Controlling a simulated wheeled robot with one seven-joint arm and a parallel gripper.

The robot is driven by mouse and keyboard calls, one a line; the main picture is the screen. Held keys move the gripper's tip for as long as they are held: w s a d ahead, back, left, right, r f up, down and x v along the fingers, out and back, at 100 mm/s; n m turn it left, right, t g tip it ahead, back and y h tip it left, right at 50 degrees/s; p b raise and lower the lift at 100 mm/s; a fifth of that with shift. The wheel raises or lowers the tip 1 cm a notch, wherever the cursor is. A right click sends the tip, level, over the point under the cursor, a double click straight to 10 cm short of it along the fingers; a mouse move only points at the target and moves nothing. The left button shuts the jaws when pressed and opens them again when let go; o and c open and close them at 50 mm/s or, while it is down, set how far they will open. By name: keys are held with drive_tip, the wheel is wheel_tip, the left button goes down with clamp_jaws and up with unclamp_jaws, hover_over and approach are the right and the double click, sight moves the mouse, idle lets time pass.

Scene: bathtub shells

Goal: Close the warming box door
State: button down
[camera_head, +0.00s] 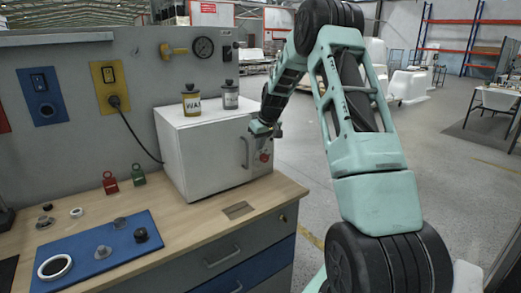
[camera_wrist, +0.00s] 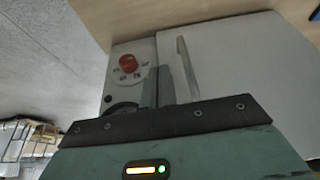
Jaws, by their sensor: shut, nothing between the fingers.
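The white warming box (camera_head: 210,145) stands on the wooden bench top. Its door (camera_head: 228,165), with a vertical handle (camera_head: 245,152), looks flush or nearly flush with the front; I cannot tell whether a small gap remains. The wrist view shows the door (camera_wrist: 235,60), its pale handle (camera_wrist: 183,68) and a red knob (camera_wrist: 129,63) on the panel beside it. My gripper (camera_head: 265,130) is at the front of the box, near the handle and the knob. In the wrist view my gripper (camera_wrist: 160,88) is shut and empty, its fingers in front of the panel beside the handle. Contact is unclear.
Open floor lies to the right.

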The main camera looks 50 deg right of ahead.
drive_tip(key=b+v, duration=0.2)
drive_tip(key=v, duration=0.6)
drive_tip(key=shift+s+a, duration=0.1)
drive_tip(key=shift+a, duration=0.05)
drive_tip(key=s+a+f+n+g+y, duration=0.1)
drive_tip(key=a+n, duration=0.1)
drive_tip(key=a, duration=1.5)
drive_tip(key=s+a+n+g+y, duration=0.1)
drive_tip(key=s+a+n, duration=0.1)
drive_tip(key=a, duration=1.5)
drive_tip(key=s+a+f+n, duration=0.1)
drive_tip(key=s+a+n, duration=0.1)
drive_tip(key=s+a, duration=0.65)
drive_tip(key=s+a+f+n, duration=0.1)
drive_tip(key=s+a, duration=0.2)
drive_tip(key=s, duration=0.3)
drive_tip(key=s+a+f+n+g, duration=0.1)
drive_tip(key=s+a+f, duration=0.1)
drive_tip(key=s, duration=0.5)
drive_tip(key=s+a+f+n+g, duration=0.1)
drive_tip(key=s+a+n, duration=0.1)
drive_tip(key=s+a, duration=0.3)
drive_tip(key=shift+s+f+h, duration=0.3)
drive_tip(key=shift+s, duration=0.65)
